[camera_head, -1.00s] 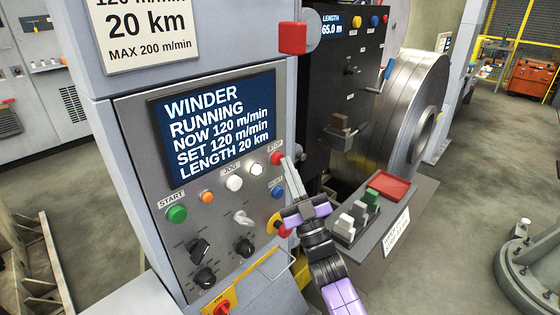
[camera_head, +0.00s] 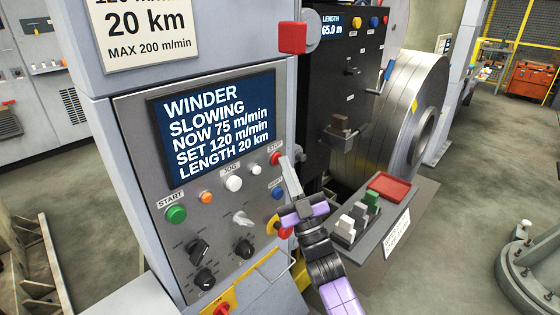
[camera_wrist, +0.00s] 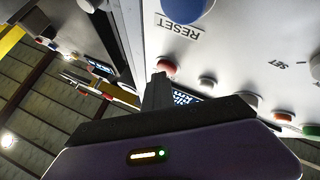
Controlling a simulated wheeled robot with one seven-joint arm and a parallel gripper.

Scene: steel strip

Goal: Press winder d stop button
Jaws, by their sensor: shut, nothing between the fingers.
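The winder panel's red STOP button (camera_head: 277,158) sits at the upper right of the grey control panel (camera_head: 205,262), beside the screen. My gripper (camera_head: 285,161) is shut and empty, with its fingertips at the button's right edge. They look to be at or very near contact, but I cannot tell whether they press it. In the wrist view the shut fingers (camera_wrist: 158,84) point at a red button (camera_wrist: 167,67), which appears to be STOP. The screen (camera_head: 215,125) reads WINDER SLOWING, NOW 75 m/min. No letter D shows.
A blue RESET button (camera_head: 277,193) is just below STOP, and a red-and-yellow emergency button (camera_head: 281,228) is lower, close to my wrist. White, orange and green START (camera_head: 176,214) buttons are left. A small box with a red tray (camera_head: 388,187) stands right.

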